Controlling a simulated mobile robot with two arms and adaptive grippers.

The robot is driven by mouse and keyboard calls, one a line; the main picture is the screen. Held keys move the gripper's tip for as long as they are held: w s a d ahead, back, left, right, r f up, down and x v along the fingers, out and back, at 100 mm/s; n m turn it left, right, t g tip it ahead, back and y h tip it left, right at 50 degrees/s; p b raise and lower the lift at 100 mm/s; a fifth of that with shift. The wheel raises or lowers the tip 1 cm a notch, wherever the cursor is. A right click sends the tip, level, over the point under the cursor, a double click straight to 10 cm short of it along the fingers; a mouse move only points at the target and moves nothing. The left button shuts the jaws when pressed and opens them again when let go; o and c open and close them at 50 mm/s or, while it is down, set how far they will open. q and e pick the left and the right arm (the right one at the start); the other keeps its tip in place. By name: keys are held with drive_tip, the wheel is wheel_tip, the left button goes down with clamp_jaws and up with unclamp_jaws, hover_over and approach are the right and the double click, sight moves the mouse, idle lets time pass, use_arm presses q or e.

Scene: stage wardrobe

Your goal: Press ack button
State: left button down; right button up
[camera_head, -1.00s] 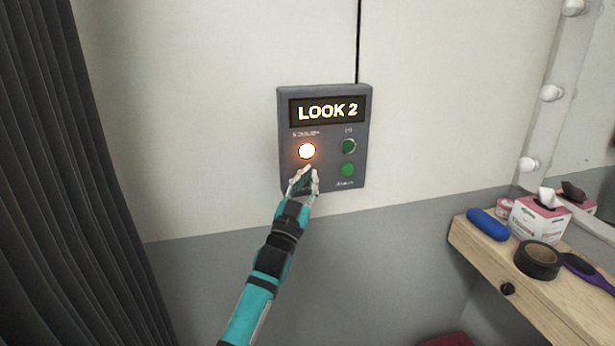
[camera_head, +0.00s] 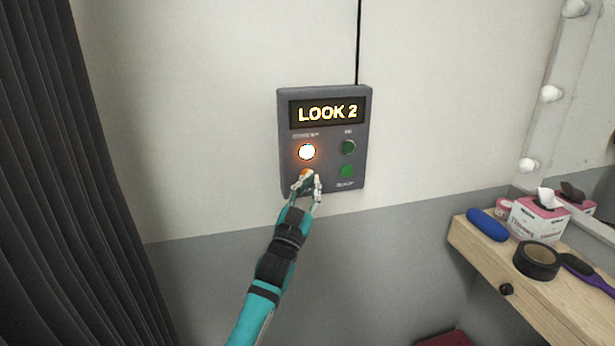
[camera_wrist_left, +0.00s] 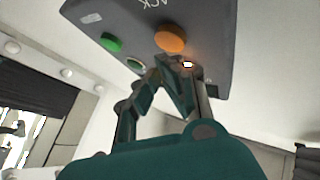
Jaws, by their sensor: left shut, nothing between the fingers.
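A dark grey cue panel (camera_head: 325,138) hangs on the wall, its display (camera_head: 327,112) reading LOOK 2. The orange ack button (camera_wrist_left: 170,39) is round and lies beside an ACK label in the left wrist view. In the head view my left gripper mostly covers it. My left gripper (camera_head: 308,180) is shut and empty at the panel's lower left. In the left wrist view its fingertips (camera_wrist_left: 172,67) are close to the ack button and the lit lamp; I cannot tell whether they touch the button. My right gripper is not in view.
A glowing lamp (camera_head: 307,151) is above the ack button. A dark green lamp (camera_head: 348,147) and green button (camera_head: 347,170) are to the right. A dark curtain (camera_head: 50,170) hangs left; a wooden shelf (camera_head: 545,297) with tape and tissues stands right.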

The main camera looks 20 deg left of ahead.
use_arm(q)
drive_tip(key=s+d, duration=0.1)
drive_tip(key=s+p, duration=0.1)
drive_tip(key=s+d, duration=0.1)
drive_tip(key=s, duration=0.1)
drive_tip(key=shift+d+p, duration=0.35)
drive_tip(key=shift+p, duration=0.05)
idle(0.4)
